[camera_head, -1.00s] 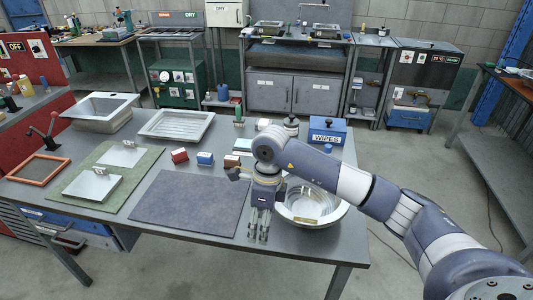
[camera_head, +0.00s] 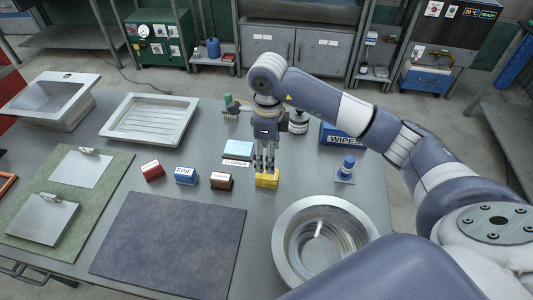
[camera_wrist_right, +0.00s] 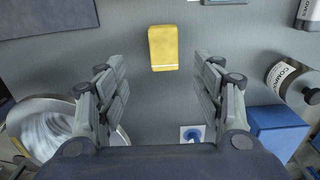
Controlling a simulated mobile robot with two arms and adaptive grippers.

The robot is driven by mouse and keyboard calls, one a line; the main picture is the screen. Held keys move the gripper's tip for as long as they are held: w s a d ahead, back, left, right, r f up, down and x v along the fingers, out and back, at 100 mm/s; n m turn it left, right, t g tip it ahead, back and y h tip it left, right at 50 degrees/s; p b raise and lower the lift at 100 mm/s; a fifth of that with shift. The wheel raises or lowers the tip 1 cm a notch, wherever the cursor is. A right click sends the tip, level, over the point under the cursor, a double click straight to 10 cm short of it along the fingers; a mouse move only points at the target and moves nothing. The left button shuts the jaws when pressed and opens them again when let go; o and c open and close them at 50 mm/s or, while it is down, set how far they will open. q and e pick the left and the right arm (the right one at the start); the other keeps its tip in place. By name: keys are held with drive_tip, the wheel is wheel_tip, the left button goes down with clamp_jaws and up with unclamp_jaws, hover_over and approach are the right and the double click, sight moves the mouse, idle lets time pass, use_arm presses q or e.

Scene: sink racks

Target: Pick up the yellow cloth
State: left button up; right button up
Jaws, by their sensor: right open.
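The gripper is empty. My left gripper is not in view.
A round metal basin (camera_head: 322,243) stands in front. Red (camera_head: 152,170), blue (camera_head: 186,175) and brown (camera_head: 221,181) blocks line up left of the cloth. A blue-knobbed item (camera_head: 345,169) and the WIPES box (camera_head: 342,135) stand right. A dark mat (camera_head: 168,247) lies left.

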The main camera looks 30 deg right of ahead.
drive_tip(key=shift+w+d, duration=0.1)
drive_tip(key=shift+w, duration=0.1)
drive_tip(key=p, duration=0.1)
hover_over(267, 175)
wheel_tip(267, 175, down, 4)
drive_tip(key=shift+f, duration=0.5)
drive_tip(key=f+p, duration=0.1)
drive_tip(key=f, duration=0.1)
drive_tip(key=f+p, duration=0.1)
drive_tip(key=f, duration=0.1)
drive_tip(key=shift+w+d+f, duration=0.1)
drive_tip(key=shift+w+d, duration=0.1)
drive_tip(key=shift+f, duration=0.6)
drive_tip(key=shift+c, duration=1.4)
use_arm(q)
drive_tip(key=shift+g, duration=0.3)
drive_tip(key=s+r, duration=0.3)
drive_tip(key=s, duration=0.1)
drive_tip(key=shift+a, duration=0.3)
use_arm(e)
drive_tip(key=c, duration=0.8)
